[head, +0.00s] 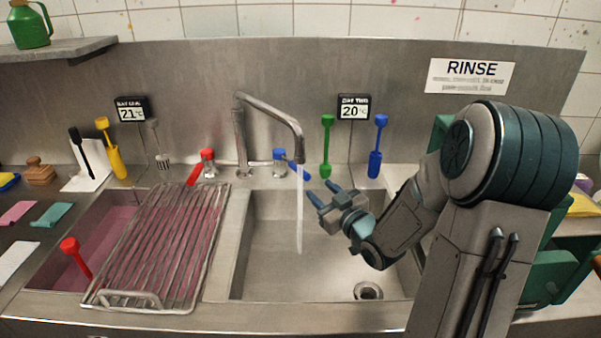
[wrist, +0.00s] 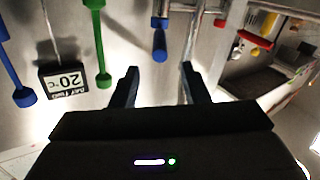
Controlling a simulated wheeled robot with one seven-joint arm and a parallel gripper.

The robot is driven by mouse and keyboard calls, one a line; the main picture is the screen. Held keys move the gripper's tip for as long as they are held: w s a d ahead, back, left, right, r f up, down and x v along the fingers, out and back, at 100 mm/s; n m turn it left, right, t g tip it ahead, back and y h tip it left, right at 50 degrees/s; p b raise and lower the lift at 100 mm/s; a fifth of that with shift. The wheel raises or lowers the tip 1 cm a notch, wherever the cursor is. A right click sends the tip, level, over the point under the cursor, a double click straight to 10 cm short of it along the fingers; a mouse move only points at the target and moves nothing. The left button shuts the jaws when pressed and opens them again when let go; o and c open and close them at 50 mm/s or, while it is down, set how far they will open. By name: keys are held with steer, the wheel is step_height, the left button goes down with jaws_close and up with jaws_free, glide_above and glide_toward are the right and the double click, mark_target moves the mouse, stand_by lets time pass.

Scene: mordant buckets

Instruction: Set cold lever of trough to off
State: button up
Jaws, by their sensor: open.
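The trough's cold lever (head: 299,172) is blue and sits on a blue-capped valve (head: 279,157) right of the faucet (head: 241,135). It angles to the right and toward the front. A stream of water (head: 299,220) falls from the spout into the basin (head: 340,265). My gripper (head: 322,190) is open and empty, just right of the stream and in front of the lever, apart from it. In the wrist view the blue lever (wrist: 160,45) lies ahead, between the directions of the two fingertips (wrist: 159,72).
The red lever (head: 194,174) stands left of the faucet. A green brush (head: 327,145) and a blue brush (head: 375,150) hang behind my gripper, near a 20-degree display (head: 353,107).

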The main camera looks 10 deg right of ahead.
mark_target(301, 172)
steer(key=p+x, duration=0.1)
steer(key=x, duration=0.9)
steer(key=shift+w+a+f, duration=0.1)
steer(key=shift+w, duration=0.3)
jaws_close()
